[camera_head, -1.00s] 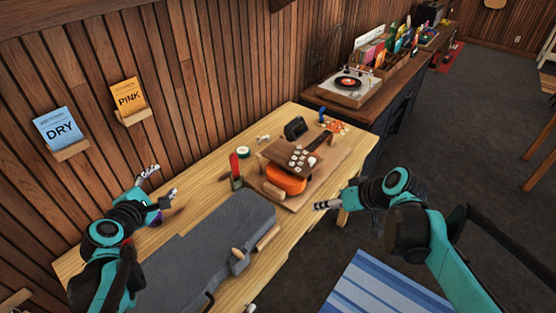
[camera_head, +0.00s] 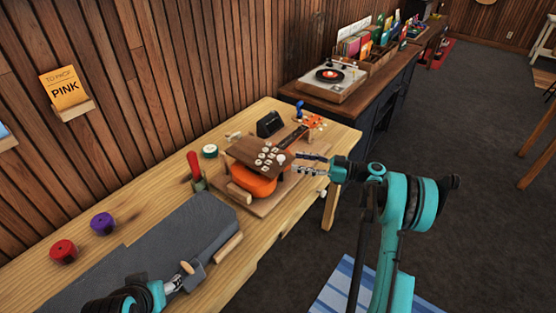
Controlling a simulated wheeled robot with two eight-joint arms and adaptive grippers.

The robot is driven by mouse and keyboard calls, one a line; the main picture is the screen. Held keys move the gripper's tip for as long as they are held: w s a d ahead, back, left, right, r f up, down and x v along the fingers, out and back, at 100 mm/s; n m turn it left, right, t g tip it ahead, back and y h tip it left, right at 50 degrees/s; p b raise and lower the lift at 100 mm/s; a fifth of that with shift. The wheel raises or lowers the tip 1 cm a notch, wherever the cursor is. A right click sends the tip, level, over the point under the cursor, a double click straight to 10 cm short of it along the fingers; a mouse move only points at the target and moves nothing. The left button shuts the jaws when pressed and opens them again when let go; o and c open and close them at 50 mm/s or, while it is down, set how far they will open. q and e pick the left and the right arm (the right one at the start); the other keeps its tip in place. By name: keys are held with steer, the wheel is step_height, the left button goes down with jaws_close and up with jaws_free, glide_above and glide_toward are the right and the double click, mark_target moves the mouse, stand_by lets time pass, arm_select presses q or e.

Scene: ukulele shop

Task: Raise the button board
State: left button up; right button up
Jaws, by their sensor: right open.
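The button board (camera_head: 244,150) is a dark brown wooden board with several pale round buttons. It lies over the body of an orange ukulele (camera_head: 262,187), whose dark neck points to the back right. My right gripper (camera_head: 296,162) is open at the board's right side, its fingertips close to the board's right end. I cannot tell whether they touch it. My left gripper (camera_head: 184,281) is low in the picture over the grey case, seen from behind; its jaws are not clear.
The grey case (camera_head: 165,240) fills the bench's front left. Red (camera_head: 63,251) and purple (camera_head: 102,223) round pots stand behind it. A red-handled tool (camera_head: 195,168) and green-rimmed roll (camera_head: 209,152) stand left of the ukulele. A record player (camera_head: 333,80) sits on the cabinet behind.

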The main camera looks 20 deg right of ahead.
mark_target(281, 158)
steer(key=b+x, duration=0.2)
steer(key=x, duration=0.4)
steer(key=shift+a, duration=0.25)
steer(key=shift+w+a, duration=0.3)
steer(key=shift+a, duration=0.1)
jaws_close()
